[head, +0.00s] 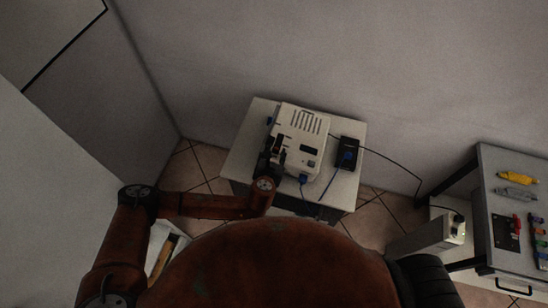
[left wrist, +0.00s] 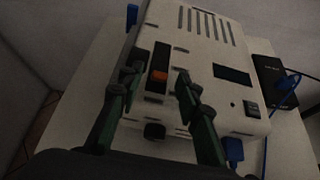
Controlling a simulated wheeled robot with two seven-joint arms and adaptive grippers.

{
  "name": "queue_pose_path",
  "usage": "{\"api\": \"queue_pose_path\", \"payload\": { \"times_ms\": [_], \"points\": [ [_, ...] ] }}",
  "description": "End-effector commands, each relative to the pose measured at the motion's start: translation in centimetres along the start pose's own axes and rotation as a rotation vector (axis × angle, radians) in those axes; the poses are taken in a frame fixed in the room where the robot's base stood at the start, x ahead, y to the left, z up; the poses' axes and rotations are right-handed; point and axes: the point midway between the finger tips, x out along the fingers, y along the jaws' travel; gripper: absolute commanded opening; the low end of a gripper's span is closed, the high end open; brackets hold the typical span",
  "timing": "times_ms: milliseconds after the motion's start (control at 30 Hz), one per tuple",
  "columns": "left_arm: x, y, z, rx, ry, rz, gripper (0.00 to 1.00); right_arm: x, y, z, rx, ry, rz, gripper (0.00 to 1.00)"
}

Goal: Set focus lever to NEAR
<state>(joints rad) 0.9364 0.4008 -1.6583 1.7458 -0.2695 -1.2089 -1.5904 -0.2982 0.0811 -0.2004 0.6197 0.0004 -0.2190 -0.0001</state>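A white projector-like device (head: 302,125) with a vented top stands on a small white table (head: 243,150). It also fills the middle of the left wrist view (left wrist: 205,70). An orange-red lever knob (left wrist: 160,76) sits in a dark slot on its left part. My left gripper (head: 269,162) is at the near left side of the device. In the left wrist view its two dark green fingers (left wrist: 157,84) are apart, one on each side of the knob's slot. I see nothing held and cannot tell whether they touch the knob. No NEAR marking is readable. My right gripper is out of view.
A black box (head: 347,152) with a blue cable lies right of the device. A black cable (head: 395,164) runs from there towards a light box (head: 453,228) at the right. A grey workbench (head: 487,170) with tools stands far right. A wall rises behind the table.

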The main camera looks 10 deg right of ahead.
Motion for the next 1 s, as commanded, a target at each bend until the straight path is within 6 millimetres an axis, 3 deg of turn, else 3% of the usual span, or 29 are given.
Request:
{"api": "queue_pose_path", "payload": {
  "times_ms": [500, 700, 1000],
  "points": [
    [-9.6, -0.1, 0.0, -0.001, 0.0, -0.003, 0.32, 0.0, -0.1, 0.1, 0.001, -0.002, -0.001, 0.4],
    [-11.2, 0.0, -0.1, 0.0, 0.001, -0.001, 0.32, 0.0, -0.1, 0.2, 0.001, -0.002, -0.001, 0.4],
    [-11.3, 0.0, 0.0, 0.0, 0.0, 0.0, 0.32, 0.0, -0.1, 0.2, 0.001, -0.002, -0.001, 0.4]
  ]
}}
